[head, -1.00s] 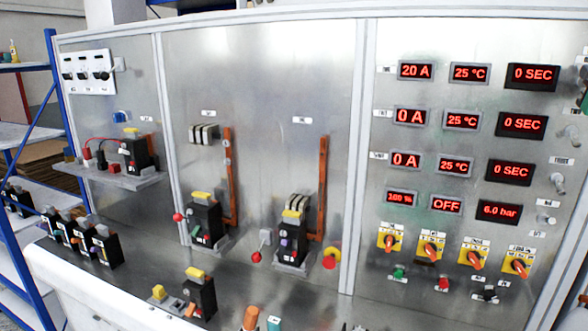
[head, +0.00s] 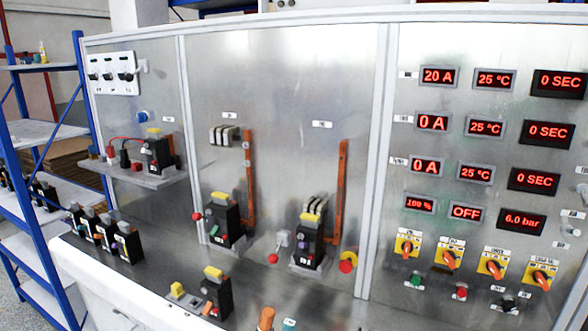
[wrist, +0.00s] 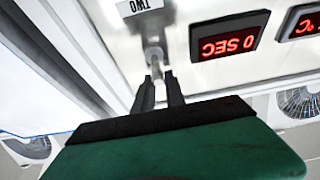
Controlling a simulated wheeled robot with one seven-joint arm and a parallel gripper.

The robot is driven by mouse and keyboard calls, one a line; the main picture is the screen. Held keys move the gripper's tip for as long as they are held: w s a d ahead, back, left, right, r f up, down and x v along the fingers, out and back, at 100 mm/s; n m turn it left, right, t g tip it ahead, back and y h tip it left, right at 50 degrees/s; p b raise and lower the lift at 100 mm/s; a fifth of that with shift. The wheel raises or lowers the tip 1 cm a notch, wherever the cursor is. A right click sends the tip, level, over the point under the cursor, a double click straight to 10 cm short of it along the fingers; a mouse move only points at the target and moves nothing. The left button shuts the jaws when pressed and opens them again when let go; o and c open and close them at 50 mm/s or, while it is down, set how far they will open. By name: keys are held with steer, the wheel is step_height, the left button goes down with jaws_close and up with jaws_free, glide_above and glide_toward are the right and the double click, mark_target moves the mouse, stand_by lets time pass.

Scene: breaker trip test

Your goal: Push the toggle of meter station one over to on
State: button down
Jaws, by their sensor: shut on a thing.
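In the wrist view, which is upside down, the dark fingers of my gripper (wrist: 160,90) are closed about the end of a small pale toggle lever (wrist: 154,57) on the silver panel. A white label reading TWO (wrist: 140,6) sits beside this toggle, on its upper side in the picture. I cannot tell from the picture whether that label belongs to this toggle or to its neighbour. The gripper's green body hides the lower middle of the wrist view. In the head view my gripper is out of frame, and the upper toggles at the right are cut off.
A red 0 SEC display (wrist: 228,37) is close to the fingers. In the head view, rows of red displays (head: 433,122) and yellow-backed orange knobs (head: 450,258) fill the right panel. Breakers (head: 228,222) stand at the middle and left. A blue shelf rack (head: 45,130) is far left.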

steer(key=shift+w+d+r, duration=0.1)
steer(key=shift+r, duration=0.05)
steer(key=shift+w+r, duration=0.1)
steer(key=c, duration=1.5)
jaws_free()
steer(key=shift+w+d, duration=0.1)
steer(key=shift+w, duration=0.05)
steer(key=shift+o, duration=1)
steer(key=b+v, duration=0.4)
steer(key=v, duration=0.4)
